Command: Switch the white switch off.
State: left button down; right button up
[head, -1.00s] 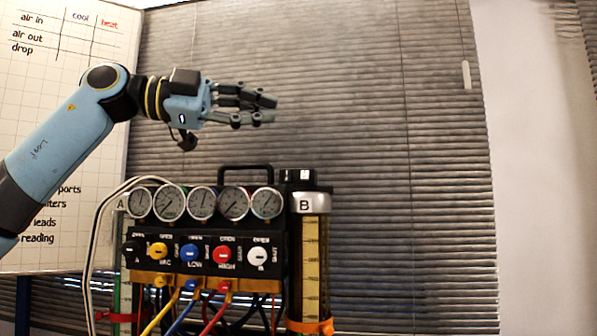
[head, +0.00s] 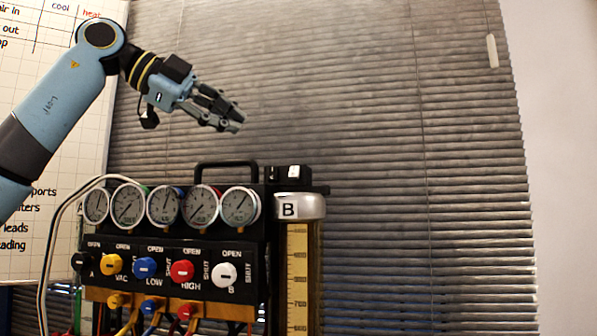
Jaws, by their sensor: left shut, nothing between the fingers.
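A white switch (head: 293,172) sits in a small black box on top of the right-hand cylinder, marked B. It is too small to tell which way it is set. My left gripper (head: 237,120) is shut and empty, pointing down to the right. It hangs in the air above and left of the white switch, apart from it, over the black handle of the gauge rig. My right gripper is not in view.
The gauge rig has a row of round gauges (head: 163,206) above several coloured knobs, among them a white knob (head: 223,274) marked B. A black handle (head: 226,166) stands up beside the switch box. Hoses hang below. Blinds (head: 420,170) fill the background; a whiteboard (head: 75,150) is at left.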

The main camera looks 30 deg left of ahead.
aim_at(294, 173)
pick_arm(q)
jog(key=p+x, duration=0.1)
jog(key=x, duration=0.4)
jog(key=p+x, duration=0.2)
jog(key=x, duration=0.3)
jog(key=shift+w+d+r, duration=0.1)
jog(key=shift+w+r, duration=0.05)
jog(key=shift+r, duration=0.05)
jog(key=w+f, duration=0.1)
jog(key=w+f+p, duration=0.1)
jog(key=shift+w+a, duration=0.25)
jog(key=shift+a, duration=0.05)
jog(key=shift+w+a+f, duration=0.1)
jog(key=shift+w+f, duration=0.25)
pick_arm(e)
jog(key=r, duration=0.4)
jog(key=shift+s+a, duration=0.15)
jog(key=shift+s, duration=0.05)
